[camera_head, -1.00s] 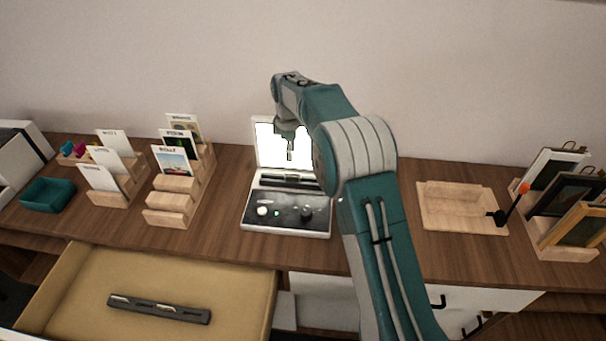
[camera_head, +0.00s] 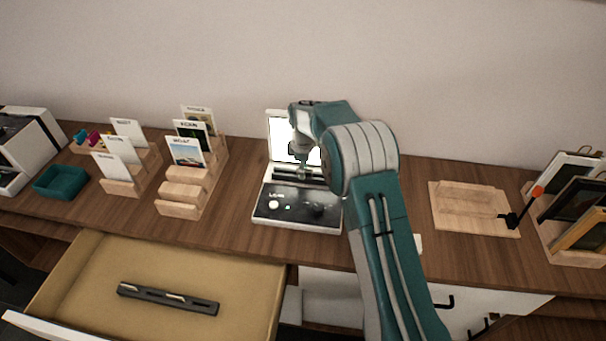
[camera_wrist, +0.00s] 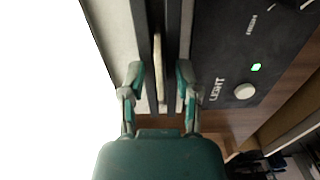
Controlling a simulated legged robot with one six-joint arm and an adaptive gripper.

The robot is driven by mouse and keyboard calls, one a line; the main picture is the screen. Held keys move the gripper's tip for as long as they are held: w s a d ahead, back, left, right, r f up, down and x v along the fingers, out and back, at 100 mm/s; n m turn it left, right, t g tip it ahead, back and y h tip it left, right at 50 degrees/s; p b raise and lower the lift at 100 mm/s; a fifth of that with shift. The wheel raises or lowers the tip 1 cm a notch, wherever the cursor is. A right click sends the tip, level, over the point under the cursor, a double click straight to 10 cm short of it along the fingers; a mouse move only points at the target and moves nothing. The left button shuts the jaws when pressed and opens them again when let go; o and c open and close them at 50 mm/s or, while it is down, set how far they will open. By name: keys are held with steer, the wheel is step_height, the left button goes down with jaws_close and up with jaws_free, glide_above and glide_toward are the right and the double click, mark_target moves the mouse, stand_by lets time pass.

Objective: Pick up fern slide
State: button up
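My gripper (camera_wrist: 160,82) is open over the slot of the light box (camera_head: 297,212), its fingers on either side of the slot. A thin pale slide (camera_wrist: 158,60) stands edge-on in that slot, between the fingers. No label shows on this edge, so I cannot tell if it is the fern slide. In the head view my gripper (camera_head: 303,172) is low in front of the lit white screen, and the slide is too small to make out. A dark slide holder (camera_head: 168,298) with pale slides in it lies in the open drawer.
The open drawer (camera_head: 90,262) juts out at front left. Wooden racks with picture cards (camera_head: 187,152) and a teal tray (camera_head: 60,182) stand left. A wooden board (camera_head: 470,222) and framed pictures (camera_head: 575,195) stand right. The wooden tabletop (camera_head: 235,215) is clear around the light box.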

steer(key=shift+d, duration=0.1)
steer(key=c, duration=0.3)
steer(key=shift+d, duration=0.25)
jaws_close()
steer(key=shift+a, duration=0.1)
